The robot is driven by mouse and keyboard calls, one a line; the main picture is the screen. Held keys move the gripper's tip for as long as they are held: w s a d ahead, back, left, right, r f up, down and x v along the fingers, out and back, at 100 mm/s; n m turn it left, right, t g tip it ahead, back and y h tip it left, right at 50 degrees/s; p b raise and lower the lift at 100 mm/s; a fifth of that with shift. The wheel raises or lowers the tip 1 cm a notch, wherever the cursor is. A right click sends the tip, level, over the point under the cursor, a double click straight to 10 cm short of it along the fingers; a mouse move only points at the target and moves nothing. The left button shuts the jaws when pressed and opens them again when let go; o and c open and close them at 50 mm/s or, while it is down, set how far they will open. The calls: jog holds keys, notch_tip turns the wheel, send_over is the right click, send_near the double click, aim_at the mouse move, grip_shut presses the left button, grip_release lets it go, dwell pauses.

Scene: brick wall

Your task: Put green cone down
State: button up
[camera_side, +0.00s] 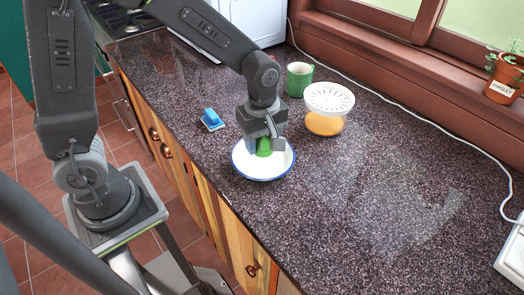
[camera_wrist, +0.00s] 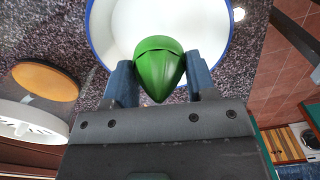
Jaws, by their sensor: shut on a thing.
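The green cone (camera_side: 264,147) is between the fingers of my gripper (camera_side: 263,143), over a white bowl (camera_side: 262,172) with a blue rim. In the wrist view the green cone (camera_wrist: 159,70) has its pointed end toward my gripper (camera_wrist: 160,80), and its sides are against both fingers. The white bowl (camera_wrist: 215,20) lies behind the cone there. My gripper is shut on the cone. The cone's lower end is at or above the bowl's inside; I cannot tell whether it touches the bottom.
A blue brush (camera_side: 212,119) lies left of the bowl. A green mug (camera_side: 299,79) and a white perforated disc (camera_side: 329,97) on an orange base (camera_side: 324,124) stand behind. The speckled counter (camera_side: 370,200) is clear at right; its front edge is near the bowl.

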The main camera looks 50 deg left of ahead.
aim_at(262, 160)
jog(key=shift+f, duration=1.9)
jog(key=shift+f, duration=0.15)
jog(key=o, duration=0.9)
